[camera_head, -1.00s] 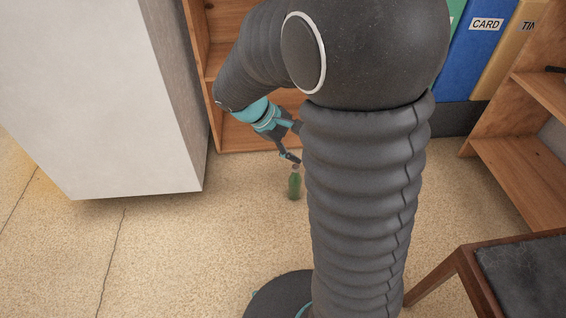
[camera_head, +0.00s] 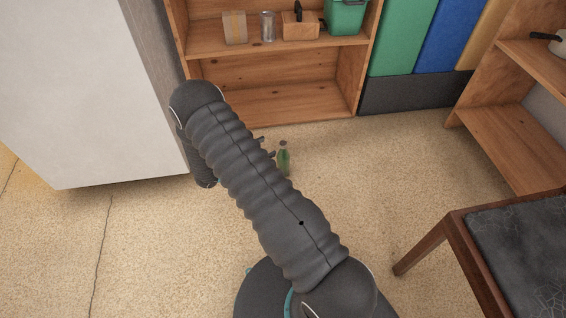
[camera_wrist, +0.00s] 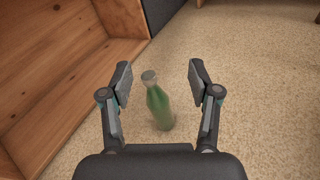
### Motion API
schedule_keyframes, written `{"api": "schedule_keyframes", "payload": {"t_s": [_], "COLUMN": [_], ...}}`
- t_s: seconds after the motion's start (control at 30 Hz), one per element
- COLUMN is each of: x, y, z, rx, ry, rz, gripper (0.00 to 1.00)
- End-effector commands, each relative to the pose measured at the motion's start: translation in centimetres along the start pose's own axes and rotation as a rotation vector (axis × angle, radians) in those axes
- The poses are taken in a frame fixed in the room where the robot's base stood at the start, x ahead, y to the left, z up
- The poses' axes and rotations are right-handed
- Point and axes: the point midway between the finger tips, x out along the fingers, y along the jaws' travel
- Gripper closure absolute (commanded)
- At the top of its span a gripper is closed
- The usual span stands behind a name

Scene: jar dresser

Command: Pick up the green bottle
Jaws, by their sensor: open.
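The green bottle (camera_head: 284,160) stands on the speckled floor in front of the wooden shelf in the head view. In the wrist view the green bottle (camera_wrist: 158,106) shows between the two fingers, a little nearer the left one, with its grey cap toward the top. My gripper (camera_wrist: 160,76) is open, and no finger appears to touch the bottle. In the head view my gripper (camera_head: 265,148) is mostly hidden behind my arm, with a small part showing just left of the bottle.
A wooden shelf (camera_head: 275,104) with a cardboard box (camera_head: 234,28), a glass jar (camera_head: 268,27) and a green bin (camera_head: 345,17) stands behind. A white cabinet (camera_head: 95,100) is at left. A dark-seated chair (camera_head: 515,245) is at right. Floor right of the bottle is clear.

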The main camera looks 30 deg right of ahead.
Motion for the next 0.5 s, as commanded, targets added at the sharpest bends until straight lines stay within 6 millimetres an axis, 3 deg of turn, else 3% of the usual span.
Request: {"api": "schedule_keyframes", "payload": {"t_s": [0.03, 0.2, 0.33, 0.5], "x": [-0.1, -0.5, -0.7, -0.2], "y": [-0.3, -0.7, -1.1, -1.1], "z": [-2.3, -7.5, -9.7, -10.7], "rx": [-0.041, -0.129, -0.166, -0.182], "ry": [-0.017, -0.057, -0.074, -0.081], "rz": [0.040, 0.155, 0.208, 0.232], "gripper": [0.38, 0.38, 0.38, 0.38]}}
